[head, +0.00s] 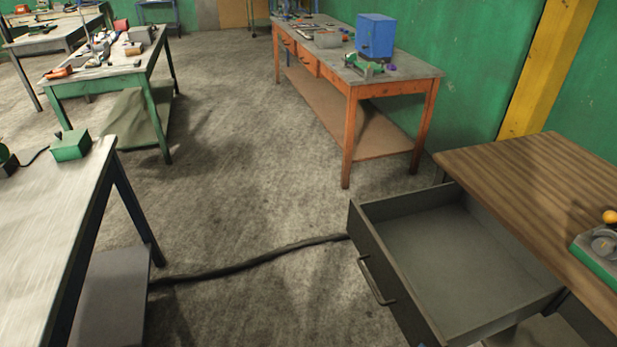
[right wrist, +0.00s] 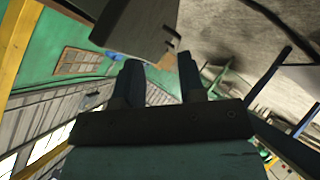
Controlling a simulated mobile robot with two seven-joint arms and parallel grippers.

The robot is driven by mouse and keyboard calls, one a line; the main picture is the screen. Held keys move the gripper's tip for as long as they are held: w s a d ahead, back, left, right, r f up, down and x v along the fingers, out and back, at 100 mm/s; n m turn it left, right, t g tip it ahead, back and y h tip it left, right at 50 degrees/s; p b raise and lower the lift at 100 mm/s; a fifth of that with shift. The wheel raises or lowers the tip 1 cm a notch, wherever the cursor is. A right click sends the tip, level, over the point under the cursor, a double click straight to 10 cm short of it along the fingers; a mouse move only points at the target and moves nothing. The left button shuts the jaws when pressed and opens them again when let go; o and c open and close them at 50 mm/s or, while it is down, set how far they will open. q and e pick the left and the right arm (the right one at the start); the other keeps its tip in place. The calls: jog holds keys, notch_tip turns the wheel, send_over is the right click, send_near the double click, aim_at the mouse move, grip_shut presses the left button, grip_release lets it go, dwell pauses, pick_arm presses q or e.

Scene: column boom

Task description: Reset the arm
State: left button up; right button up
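My right gripper (right wrist: 160,62) shows in the right wrist view, with its two dark fingers apart and nothing held between them. A large dark flat-faced shape (right wrist: 135,25) with a bar-like piece lies just beyond the fingertips; it may be the open drawer, and I cannot tell if they touch. In the head view neither gripper nor arm shows. The grey drawer (head: 455,262) of the wood-topped table at the right is pulled out and empty, its handle (head: 376,281) facing left.
The wooden tabletop (head: 545,180) holds a green-based item (head: 600,245) at the right edge. A pale table (head: 45,225) with a green box (head: 70,145) stands at the left. An orange workbench (head: 395,88) stands behind. A dark cable (head: 250,262) crosses the otherwise open floor between.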

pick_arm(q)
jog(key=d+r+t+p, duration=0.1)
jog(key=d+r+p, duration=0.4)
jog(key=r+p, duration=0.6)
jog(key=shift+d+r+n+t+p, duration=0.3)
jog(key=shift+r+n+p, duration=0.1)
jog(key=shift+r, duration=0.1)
pick_arm(e)
jog(key=s+a+r+m+y, duration=0.3)
jog(key=s+r+m+y, duration=0.1)
jog(key=s+r+y, duration=0.2)
jog(key=shift+s+r+m, duration=0.3)
jog(key=shift+s+r, duration=0.05)
jog(key=shift+r, duration=0.35)
